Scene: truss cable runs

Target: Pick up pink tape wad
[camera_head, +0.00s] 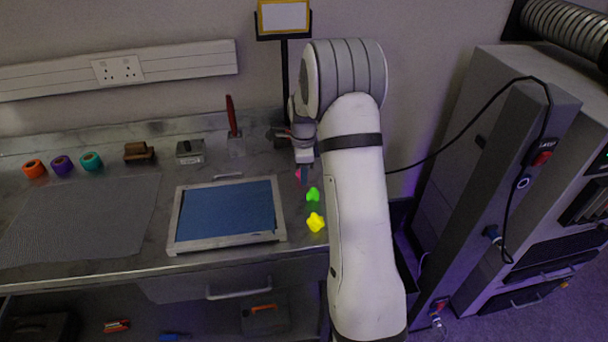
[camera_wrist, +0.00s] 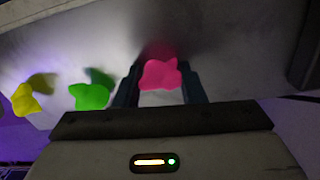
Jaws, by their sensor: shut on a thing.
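The pink tape wad (camera_wrist: 160,75) is a small crumpled lump between the two dark fingers of my gripper (camera_wrist: 160,88) in the wrist view. My gripper is shut on it. In the head view only a sliver of the pink tape wad (camera_head: 298,174) shows beside my gripper (camera_head: 304,176), low over the right end of the bench; the rest is hidden behind the gripper. I cannot tell whether the wad touches the bench top.
A green wad (camera_head: 313,194) and a yellow wad (camera_head: 316,222) lie close by on the bench (camera_head: 150,250). A framed blue mat (camera_head: 225,210) lies to their left. A small pot with a red-handled tool (camera_head: 236,146) stands behind. A grey cabinet (camera_head: 475,150) stands at right.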

